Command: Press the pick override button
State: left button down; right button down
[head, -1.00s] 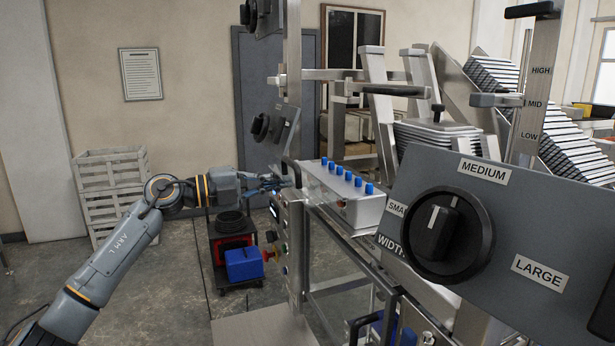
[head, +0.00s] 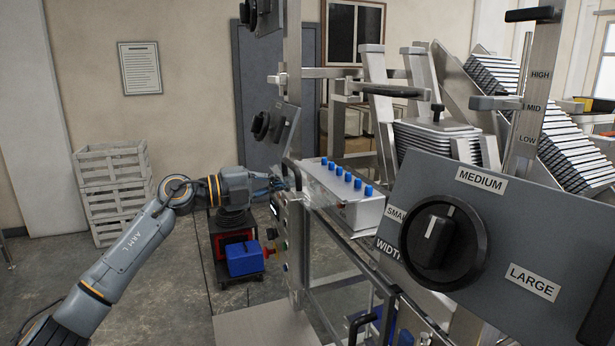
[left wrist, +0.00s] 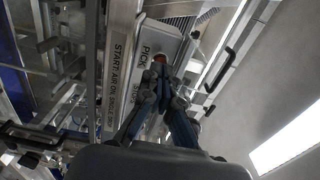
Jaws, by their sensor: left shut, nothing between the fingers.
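My left gripper (head: 284,184) is at the near end of the machine, beside the upright panel (head: 293,225) and left of the white box with blue knobs (head: 345,212). In the left wrist view its fingers (left wrist: 161,76) are together and empty. An orange-red button (left wrist: 160,58) shows just beyond the fingertips, next to the label PICK (left wrist: 145,56). The fingertips partly cover it, and I cannot tell whether they touch it. In the head view this button is hidden. My right gripper is not in view.
A grey panel with a large width dial (head: 443,243) fills the right foreground. A glass-sided frame (head: 345,285) stands below the box. A cart with a blue bin (head: 245,260) is behind my arm, and white crates (head: 115,190) stand by the wall. Floor at the left is clear.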

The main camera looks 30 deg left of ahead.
pick_arm(q)
jog(key=shift+p+x, duration=0.95)
jog(key=shift+x, duration=0.1)
jog(key=shift+s+a, duration=0.1)
jog(key=shift+a, duration=0.1)
jog(key=shift+b+v, duration=0.75)
jog(key=shift+v, duration=0.3)
jog(key=shift+s, duration=0.1)
jog(key=b+v, duration=0.8)
jog(key=v, duration=0.2)
jog(key=shift+b, duration=0.4)
dwell(0.8)
